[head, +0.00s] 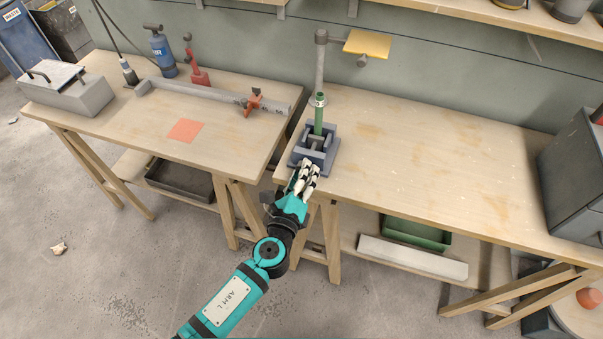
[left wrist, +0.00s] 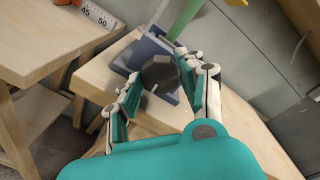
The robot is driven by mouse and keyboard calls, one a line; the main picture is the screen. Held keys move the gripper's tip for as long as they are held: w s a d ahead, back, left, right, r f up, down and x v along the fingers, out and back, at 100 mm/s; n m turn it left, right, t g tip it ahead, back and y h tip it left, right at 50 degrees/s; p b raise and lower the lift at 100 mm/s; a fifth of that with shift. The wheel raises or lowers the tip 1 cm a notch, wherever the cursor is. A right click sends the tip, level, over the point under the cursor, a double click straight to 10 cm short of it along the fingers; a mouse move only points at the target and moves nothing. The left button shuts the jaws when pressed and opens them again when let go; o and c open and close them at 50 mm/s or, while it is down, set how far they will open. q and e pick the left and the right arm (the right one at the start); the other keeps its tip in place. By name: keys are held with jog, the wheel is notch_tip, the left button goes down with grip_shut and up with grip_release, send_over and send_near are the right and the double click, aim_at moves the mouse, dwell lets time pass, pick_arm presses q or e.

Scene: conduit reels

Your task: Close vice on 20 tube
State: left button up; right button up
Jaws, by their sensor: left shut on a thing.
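The grey-blue vice (head: 326,158) sits at the left front corner of the right workbench. A green tube (head: 318,122) with a pale label near its top stands upright at the vice. The tube's lower end is hidden between the jaws, and I cannot tell whether they touch it. My left gripper (head: 309,168) is at the vice's front. In the left wrist view its fingers (left wrist: 162,70) are on both sides of the vice's dark round knob (left wrist: 160,76), shut on it. The tube (left wrist: 184,18) and vice (left wrist: 146,50) show behind the knob. My right gripper is out of view.
A post with a yellow plate (head: 367,43) rises behind the vice. The left bench holds a long grey rail (head: 200,92) with a red clamp, an orange square (head: 186,131), bottles and a grey box (head: 68,92). The right bench (head: 430,150) is mostly clear; a grey cabinet (head: 575,185) is far right.

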pick_arm(q)
jog(key=m+p, duration=0.2)
jog(key=m, duration=1.1)
jog(key=shift+d+f+t, duration=0.1)
jog(key=shift+f+t, duration=0.05)
jog(key=shift+t, duration=0.25)
jog(key=shift+m, duration=0.4)
jog(key=o, duration=1.1)
jog(key=shift+o, duration=0.2)
jog(key=v, duration=1.2)
